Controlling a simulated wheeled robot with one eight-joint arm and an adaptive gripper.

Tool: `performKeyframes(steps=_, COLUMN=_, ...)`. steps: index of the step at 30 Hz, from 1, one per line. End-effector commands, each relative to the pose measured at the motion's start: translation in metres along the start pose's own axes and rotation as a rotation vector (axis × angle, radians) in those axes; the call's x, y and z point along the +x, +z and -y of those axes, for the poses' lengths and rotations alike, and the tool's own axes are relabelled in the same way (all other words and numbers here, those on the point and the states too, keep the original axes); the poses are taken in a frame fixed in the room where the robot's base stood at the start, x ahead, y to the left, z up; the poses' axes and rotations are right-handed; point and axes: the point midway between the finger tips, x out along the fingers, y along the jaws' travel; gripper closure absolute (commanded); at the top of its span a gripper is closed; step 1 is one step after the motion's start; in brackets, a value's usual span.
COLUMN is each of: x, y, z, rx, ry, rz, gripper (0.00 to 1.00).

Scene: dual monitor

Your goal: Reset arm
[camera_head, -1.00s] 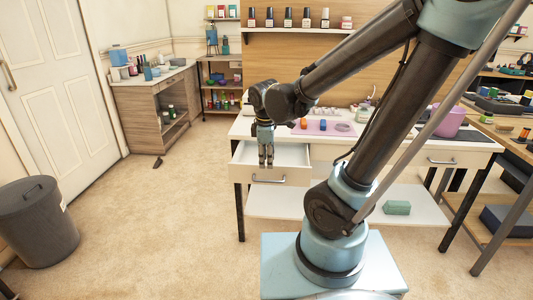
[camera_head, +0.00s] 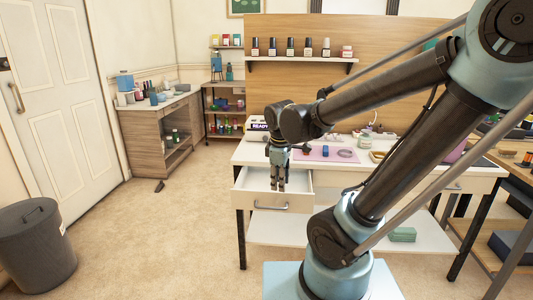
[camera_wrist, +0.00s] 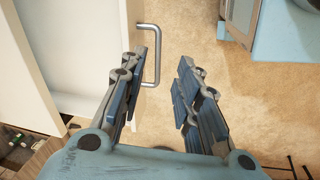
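My gripper (camera_head: 278,186) points down over the open left drawer (camera_head: 258,201) of the white desk in the head view. The visible inside of the drawer looks empty. My arm reaches across the right half of the head view.
The desk top (camera_head: 251,152) bears a pink mat (camera_head: 312,153) with small items and a "READY" sign (camera_head: 259,126). A shelf with bottles (camera_head: 303,60) hangs behind. A green block (camera_head: 402,234) lies on the lower shelf. A bin (camera_head: 36,245) stands at left; the carpet between is clear.

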Motion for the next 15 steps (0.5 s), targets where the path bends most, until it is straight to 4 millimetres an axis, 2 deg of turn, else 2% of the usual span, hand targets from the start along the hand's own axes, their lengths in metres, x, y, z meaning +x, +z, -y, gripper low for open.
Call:
performKeyframes(steps=1, x=0.001, y=0.016, z=0.0, rx=0.079, ry=-0.001, rz=0.0, gripper=0.7)
performKeyframes(steps=6, x=0.003, y=0.061, z=0.005, rx=0.357, ry=-0.004, rz=-0.004, gripper=0.7)
performKeyframes(steps=15, x=0.015, y=0.126, z=0.028, rx=0.845, ry=-0.005, rz=-0.013, gripper=0.7)
